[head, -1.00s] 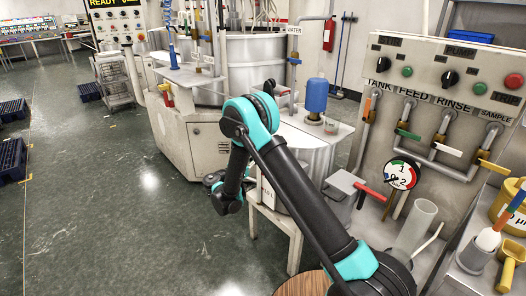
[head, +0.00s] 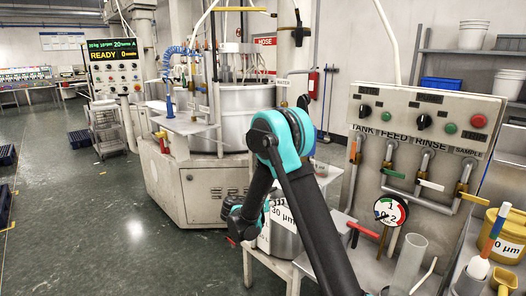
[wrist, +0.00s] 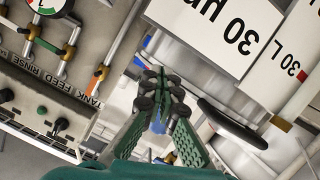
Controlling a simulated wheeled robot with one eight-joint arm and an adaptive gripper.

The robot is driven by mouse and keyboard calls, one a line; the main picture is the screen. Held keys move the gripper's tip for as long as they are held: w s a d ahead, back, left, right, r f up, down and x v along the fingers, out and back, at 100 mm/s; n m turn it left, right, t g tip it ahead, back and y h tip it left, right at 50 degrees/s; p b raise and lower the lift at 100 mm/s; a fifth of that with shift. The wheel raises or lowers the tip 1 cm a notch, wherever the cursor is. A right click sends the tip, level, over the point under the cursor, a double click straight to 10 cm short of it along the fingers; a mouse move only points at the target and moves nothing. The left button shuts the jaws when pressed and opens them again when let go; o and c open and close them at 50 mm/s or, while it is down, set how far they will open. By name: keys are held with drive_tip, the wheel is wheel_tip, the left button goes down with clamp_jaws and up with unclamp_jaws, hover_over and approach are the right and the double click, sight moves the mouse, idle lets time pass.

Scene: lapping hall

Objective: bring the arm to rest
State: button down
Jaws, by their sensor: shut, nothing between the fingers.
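My arm (head: 312,222), black with teal joints, rises from the lower edge of the head view and bends down at its elbow. Its far end hangs left of a container labelled 30 µm (head: 284,236). In the head view I cannot make out the fingers. In the wrist view my gripper (wrist: 160,82) is shut, its fingertips together with nothing between them. A white label reading 30 (wrist: 225,25) and a dark curved handle (wrist: 232,125) lie beyond the fingers on the right. I cannot tell whether the gripper touches anything.
A valve panel (head: 420,112) with knobs, taps and a pressure gauge (head: 391,211) stands on the right. A yellow bucket (head: 503,245) sits at the right edge. A large machine (head: 210,186) with a drum stands behind the arm. Open green floor (head: 85,220) lies to the left.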

drive_tip(key=s+d+n+g+y, duration=0.3)
drive_tip(key=s+d+g+y, duration=0.2)
drive_tip(key=s+d, duration=1)
drive_tip(key=s+a+f+n+y, duration=0.1)
drive_tip(key=s+y, duration=0.2)
drive_tip(key=s, duration=0.7)
drive_tip(key=s+a+f+n+y, duration=0.2)
drive_tip(key=s+y, duration=0.1)
drive_tip(key=s, duration=0.7)
drive_tip(key=shift+f+y, duration=0.2)
drive_tip(key=shift+y, duration=0.1)
drive_tip(key=c, duration=2.2)
unclamp_jaws()
